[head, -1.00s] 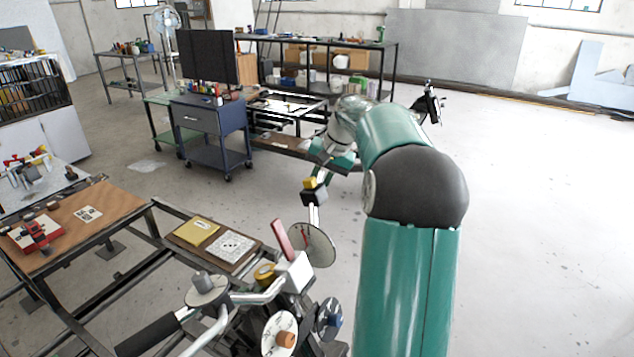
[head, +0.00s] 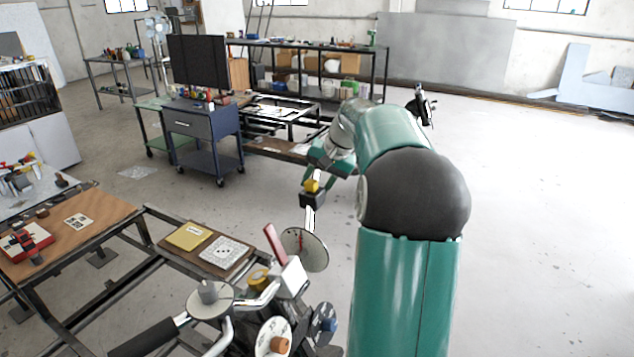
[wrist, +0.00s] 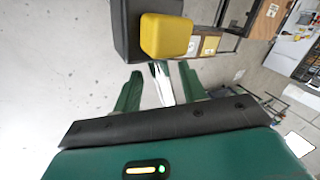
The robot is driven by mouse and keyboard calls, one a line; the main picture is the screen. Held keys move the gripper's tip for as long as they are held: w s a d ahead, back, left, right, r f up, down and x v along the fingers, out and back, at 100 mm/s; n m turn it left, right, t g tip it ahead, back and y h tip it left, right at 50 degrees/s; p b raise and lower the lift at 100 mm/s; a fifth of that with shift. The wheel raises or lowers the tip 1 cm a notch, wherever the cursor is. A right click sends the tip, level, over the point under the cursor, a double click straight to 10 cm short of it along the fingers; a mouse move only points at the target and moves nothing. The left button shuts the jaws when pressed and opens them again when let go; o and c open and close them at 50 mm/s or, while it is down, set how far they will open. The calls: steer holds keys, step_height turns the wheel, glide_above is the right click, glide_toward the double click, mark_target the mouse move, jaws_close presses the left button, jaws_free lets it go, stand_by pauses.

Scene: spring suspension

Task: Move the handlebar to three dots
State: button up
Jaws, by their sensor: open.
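The handlebar assembly is at the lower left of the head view, with a black grip (head: 150,338) and silver bent tubes. A silver lever (head: 309,218) rises from it, topped by a black block (head: 312,199) with a yellow knob (head: 311,186). White discs sit around it, one with small red marks (head: 303,249); I cannot make out three dots. My gripper (head: 316,172) is just behind the knob. In the wrist view, my open green fingers (wrist: 160,72) stand either side of the silver lever (wrist: 162,88), near the yellow knob (wrist: 166,36). Contact is unclear.
A wooden-topped bench (head: 70,235) and a board with yellow and patterned plates (head: 205,248) stand left. A blue cart (head: 205,140) and shelving (head: 310,70) are behind. The floor (head: 530,230) on the right is clear.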

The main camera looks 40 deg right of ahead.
steer(key=v, duration=1.4)
steer(key=shift+s+f, duration=0.1)
steer(key=shift+s, duration=0.05)
